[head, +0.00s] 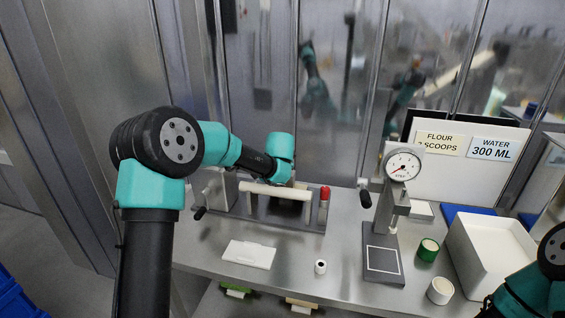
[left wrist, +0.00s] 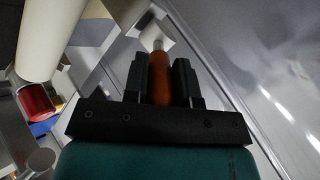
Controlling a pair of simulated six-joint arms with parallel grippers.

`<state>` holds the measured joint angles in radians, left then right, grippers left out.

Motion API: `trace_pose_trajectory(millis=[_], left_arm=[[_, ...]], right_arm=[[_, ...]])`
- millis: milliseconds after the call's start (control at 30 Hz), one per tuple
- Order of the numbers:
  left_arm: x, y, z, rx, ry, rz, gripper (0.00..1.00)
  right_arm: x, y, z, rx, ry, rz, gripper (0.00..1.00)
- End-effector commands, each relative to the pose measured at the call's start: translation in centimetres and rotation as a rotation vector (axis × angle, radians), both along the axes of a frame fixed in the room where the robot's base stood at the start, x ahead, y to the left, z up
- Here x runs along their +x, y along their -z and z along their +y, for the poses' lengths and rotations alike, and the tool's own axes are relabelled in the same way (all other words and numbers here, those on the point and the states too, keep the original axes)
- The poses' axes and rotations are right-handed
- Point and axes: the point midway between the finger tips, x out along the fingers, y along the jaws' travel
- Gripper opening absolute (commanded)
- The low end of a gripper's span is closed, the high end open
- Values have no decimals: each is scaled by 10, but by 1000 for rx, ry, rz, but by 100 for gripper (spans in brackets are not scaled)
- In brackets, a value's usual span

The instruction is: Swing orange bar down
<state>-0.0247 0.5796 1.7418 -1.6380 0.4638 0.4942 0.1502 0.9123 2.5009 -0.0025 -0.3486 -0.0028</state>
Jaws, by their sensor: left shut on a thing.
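An orange bar (left wrist: 160,78) sits between the two dark fingers of my left gripper (left wrist: 160,85) in the left wrist view, and the gripper is shut on it. The bar's far end meets a pale metal block. In the head view, my left wrist reaches down behind the pale roller (head: 275,190) of a metal machine (head: 262,212) on the bench. My left fingers and the orange bar are hidden there. The roller also shows at the upper left of the left wrist view (left wrist: 48,38). Only part of my right arm shows, at the lower right of the head view; its gripper is out of frame.
A red-topped post (head: 325,193) stands at the machine's right end, and a black crank handle (head: 200,213) at its left. A white slab (head: 249,254), a small white cylinder (head: 320,267), a dial stand (head: 402,166) and a white bin (head: 490,255) occupy the bench. A metal wall rises behind.

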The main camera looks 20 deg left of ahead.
Motion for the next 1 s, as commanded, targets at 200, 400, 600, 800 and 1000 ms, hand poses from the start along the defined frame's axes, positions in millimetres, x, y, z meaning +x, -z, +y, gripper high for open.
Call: trace_pose_trajectory(millis=[200,400,600,800,1000], left_arm=[[-2,2,0,3,0,-20,0],[-2,2,0,3,-1,-25,0],[-2,2,0,3,-1,-25,0],[-2,2,0,3,-1,-25,39],[-1,2,0,3,-1,-25,51]], right_arm=[[0,0,0,0,0,0,43],[0,0,0,0,0,0,43],[0,0,0,0,0,0,43],[0,0,0,0,0,0,43],[0,0,0,0,0,0,43]])
